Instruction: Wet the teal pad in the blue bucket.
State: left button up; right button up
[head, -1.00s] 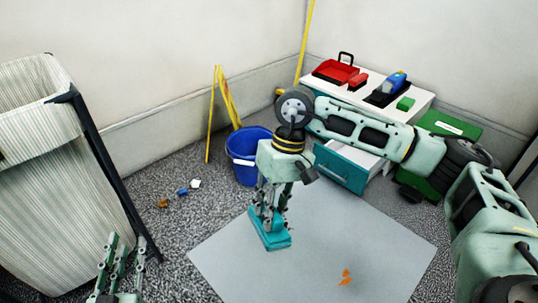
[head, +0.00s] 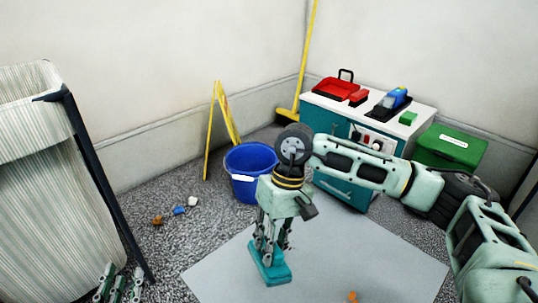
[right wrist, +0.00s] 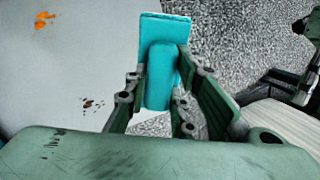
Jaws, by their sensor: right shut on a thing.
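The teal pad (head: 270,268) is held in my right gripper (head: 270,248), which is shut on it and points down above the grey mat. The pad also shows between the fingers in the right wrist view (right wrist: 160,65). The blue bucket (head: 246,183) stands on the floor behind and to the left of my right gripper, in front of the cabinet. Its inside shows only in part, and I cannot tell the water level. My left gripper (head: 121,283) is at the lower left edge, cut off by the frame, beside the hamper.
A grey mat (head: 222,270) bears orange bits (head: 352,297). A striped hamper (head: 60,190) stands left. A yellow folding sign (head: 220,130) is behind the bucket. A cabinet (head: 345,190) with tools and a green box (head: 452,147) stand at back right. Small litter (head: 178,210) lies left of the bucket.

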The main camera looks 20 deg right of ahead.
jog(key=shift+f+b, duration=1.1)
jog(key=shift+f, duration=0.45)
jog(key=shift+w+d+f+b, duration=0.1)
jog(key=shift+d+f+b, duration=0.1)
jog(key=shift+f+b, duration=1.15)
jog(key=shift+f+p, duration=0.3)
jog(key=shift+p, duration=0.05)
jog(key=r+p, duration=0.1)
jog(key=r, duration=0.1)
jog(key=r+p, duration=0.1)
jog(key=r, duration=0.2)
jog(key=shift+a, duration=0.2)
jog(key=shift+r+p, duration=0.25)
jog(key=shift+p, duration=0.2)
